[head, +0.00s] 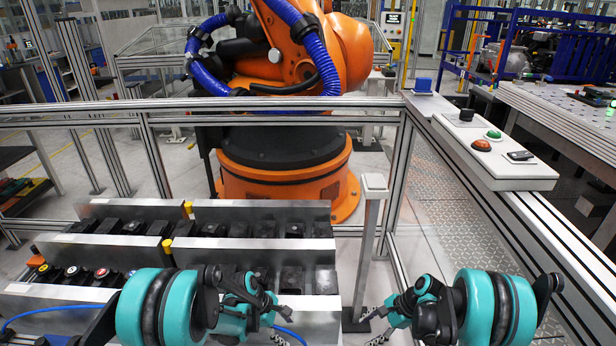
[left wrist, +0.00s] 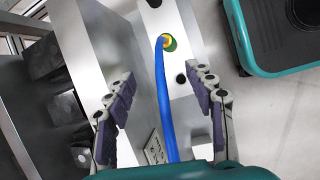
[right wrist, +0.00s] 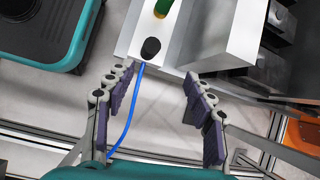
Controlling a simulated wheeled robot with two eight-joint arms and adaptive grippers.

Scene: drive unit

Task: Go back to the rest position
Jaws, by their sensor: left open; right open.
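My left gripper (head: 281,318) is in the lower middle of the head view, in front of the metal racks. In the left wrist view the left gripper (left wrist: 160,84) has its fingers spread. A blue cable (left wrist: 164,100) runs between them from a yellow-green socket (left wrist: 170,43) on a light metal housing (left wrist: 200,45); the fingers stand apart from it. My right gripper (head: 373,326) is at the lower right of centre. In the right wrist view the right gripper (right wrist: 156,78) is open and empty. A blue cable (right wrist: 128,120) hangs by its left finger from a black plug (right wrist: 151,48).
Metal racks (head: 262,217) holding dark blocks stand at the lower left. A fence rail (head: 200,107) separates me from an orange robot arm (head: 300,50). A white button panel (head: 490,150) sits on the right rail. A slim post (head: 370,230) stands between the grippers.

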